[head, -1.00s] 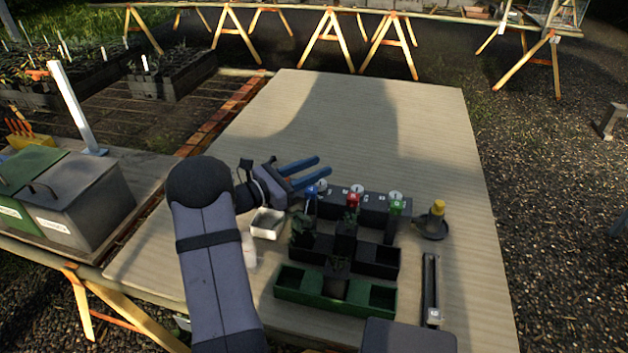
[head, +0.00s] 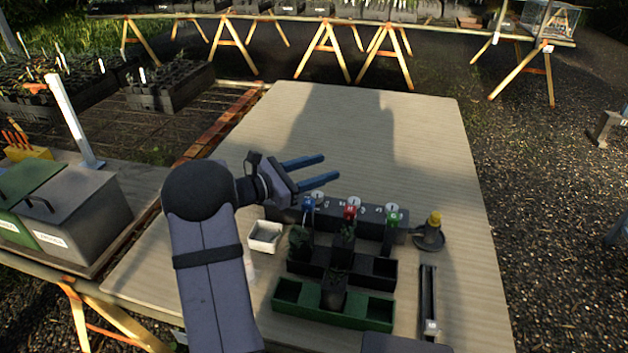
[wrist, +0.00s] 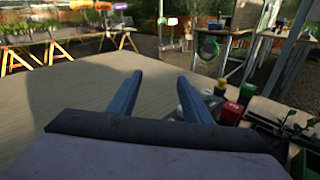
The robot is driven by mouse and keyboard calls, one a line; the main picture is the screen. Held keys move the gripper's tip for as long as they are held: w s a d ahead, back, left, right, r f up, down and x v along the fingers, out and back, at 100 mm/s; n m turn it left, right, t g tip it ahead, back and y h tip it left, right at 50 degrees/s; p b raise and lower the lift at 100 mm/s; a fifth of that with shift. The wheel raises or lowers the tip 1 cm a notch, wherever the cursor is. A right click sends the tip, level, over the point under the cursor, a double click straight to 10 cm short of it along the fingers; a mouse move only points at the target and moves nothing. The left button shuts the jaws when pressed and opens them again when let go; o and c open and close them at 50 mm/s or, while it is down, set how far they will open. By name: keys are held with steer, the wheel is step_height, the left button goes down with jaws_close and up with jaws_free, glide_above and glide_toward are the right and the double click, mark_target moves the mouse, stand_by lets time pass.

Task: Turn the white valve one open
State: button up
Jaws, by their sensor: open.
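A small white tray (head: 265,231) lies left of the block. Black and green planters (head: 287,292) with seedlings stand in front. A dark dish with a yellow-topped piece (head: 433,226) is at right, above a slotted rail (head: 429,303). The table's far half (head: 400,130) is clear.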

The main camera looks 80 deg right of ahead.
steer(key=s+m+t+y+p, duration=0.1)
steer(key=s+m+y+p, duration=0.1)
steer(key=s+m, duration=0.1)
steer(key=s+m+t+y+p, duration=0.1)
steer(key=s+m+p, duration=0.1)
steer(key=m, duration=0.4)
steer(key=s+m+y+p, duration=0.2)
steer(key=s+m+p, duration=0.1)
steer(key=s+m, duration=0.1)
steer(key=shift+a+m+t+y, duration=0.15)
steer(key=shift+m+t+y, duration=0.2)
steer(key=shift+m, duration=0.25)
steer(key=w+a+f+m+t+y+p, duration=0.2)
steer(key=w+m+t+p, duration=0.25)
steer(key=m+p, duration=0.2)
steer(key=m+t+p, duration=0.3)
steer(key=m+p, duration=0.1)
steer(key=m, duration=0.5)
glide_toward(318, 194)
steer(key=shift+p+x, duration=1.05)
steer(key=shift+x, duration=3)
steer(key=shift+c, duration=0.4)
steer(key=c, duration=1)
